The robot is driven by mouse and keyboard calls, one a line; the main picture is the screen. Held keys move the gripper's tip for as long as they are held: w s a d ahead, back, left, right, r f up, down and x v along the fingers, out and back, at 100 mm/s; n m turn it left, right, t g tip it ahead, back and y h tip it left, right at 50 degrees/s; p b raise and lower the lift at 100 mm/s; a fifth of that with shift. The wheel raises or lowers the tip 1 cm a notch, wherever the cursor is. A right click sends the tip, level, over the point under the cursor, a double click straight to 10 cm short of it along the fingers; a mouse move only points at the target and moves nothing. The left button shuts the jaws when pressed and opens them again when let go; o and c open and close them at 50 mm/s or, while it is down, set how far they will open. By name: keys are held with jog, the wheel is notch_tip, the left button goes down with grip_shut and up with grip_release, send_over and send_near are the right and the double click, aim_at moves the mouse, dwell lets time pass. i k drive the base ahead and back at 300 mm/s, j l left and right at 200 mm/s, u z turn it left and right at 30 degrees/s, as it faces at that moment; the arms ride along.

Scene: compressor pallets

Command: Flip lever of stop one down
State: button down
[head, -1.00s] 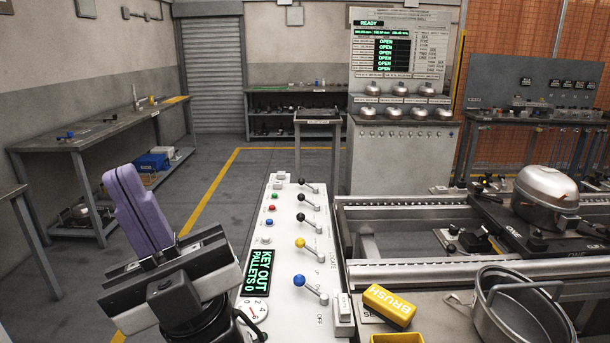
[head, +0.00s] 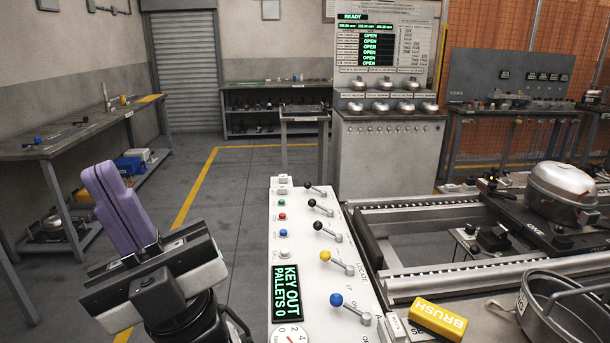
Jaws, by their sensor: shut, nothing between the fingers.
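A white control panel (head: 312,285) stands in front of me with a column of levers on its right side. Three have black knobs, at the far end (head: 308,185), behind the middle (head: 312,202) and at the middle (head: 318,226). Nearer are a yellow-knobbed lever (head: 325,255) and a blue-knobbed lever (head: 336,299). All knobs point left of their pivots. The small labels are too unclear to tell which lever is stop one. My gripper (head: 101,172), with purple fingers, is shut and empty, raised left of the panel and apart from every lever.
A display (head: 286,292) reads "KEY OUT PALLETS 0". Right of the panel are a conveyor frame (head: 450,284), a yellow brush block (head: 438,319), a metal pot (head: 560,305) and a compressor on a pallet marked ONE (head: 520,232). Open floor lies left of the panel.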

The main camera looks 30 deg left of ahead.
aim_at(307, 185)
jog(key=j+z, duration=0.25)
jog(key=j, duration=0.8)
jog(key=j+z, duration=0.3)
jog(key=j, duration=0.75)
jog(key=j+z, duration=0.3)
jog(key=j, duration=0.7)
jog(key=j+z, duration=0.25)
jog(key=j, duration=1.35)
jog(key=i, duration=0.5)
